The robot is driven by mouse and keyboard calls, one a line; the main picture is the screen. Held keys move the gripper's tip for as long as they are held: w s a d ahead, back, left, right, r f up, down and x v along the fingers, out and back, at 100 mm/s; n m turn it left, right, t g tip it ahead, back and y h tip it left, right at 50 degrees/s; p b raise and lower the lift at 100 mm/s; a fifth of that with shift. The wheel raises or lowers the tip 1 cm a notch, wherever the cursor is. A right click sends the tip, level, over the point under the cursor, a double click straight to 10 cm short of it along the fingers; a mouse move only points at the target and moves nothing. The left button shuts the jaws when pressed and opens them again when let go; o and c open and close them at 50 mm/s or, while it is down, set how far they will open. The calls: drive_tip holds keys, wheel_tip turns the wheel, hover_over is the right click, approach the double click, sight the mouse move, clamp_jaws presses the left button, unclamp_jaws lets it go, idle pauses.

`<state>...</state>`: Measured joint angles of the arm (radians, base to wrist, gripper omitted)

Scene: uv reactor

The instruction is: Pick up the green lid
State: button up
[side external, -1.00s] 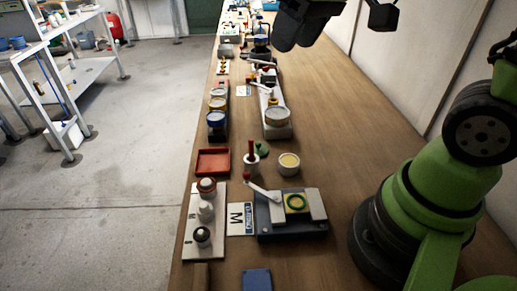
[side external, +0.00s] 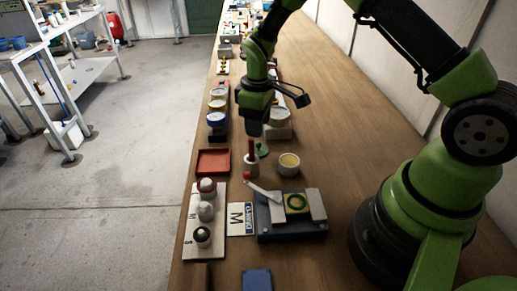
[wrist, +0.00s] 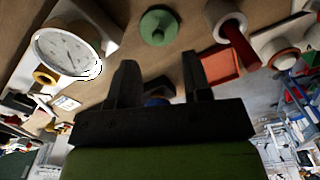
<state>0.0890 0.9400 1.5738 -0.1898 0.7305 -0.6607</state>
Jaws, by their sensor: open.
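The green lid (side external: 263,149) is a small round disc with a knob, lying on the wooden bench between two white cups. In the wrist view the green lid (wrist: 158,27) shows whole, beyond my fingertips. My gripper (side external: 251,130) hangs above the bench, on the far side of the red-handled cup and close to the lid. In the wrist view my gripper (wrist: 160,62) has its two dark fingers apart with nothing held between them. I cannot tell the exact height of the fingers above the lid.
A white cup with a red stick (side external: 251,164) and a white cup with yellowish contents (side external: 289,164) stand near the lid. A red tray (side external: 213,162) lies left. A round dial (wrist: 66,50) is close by in the wrist view. The bench's right side is clear.

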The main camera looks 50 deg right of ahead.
sight(259, 142)
wheel_tip(259, 142, down, 6)
drive_tip(key=shift+d+r, duration=0.1)
clamp_jaws()
idle(0.4)
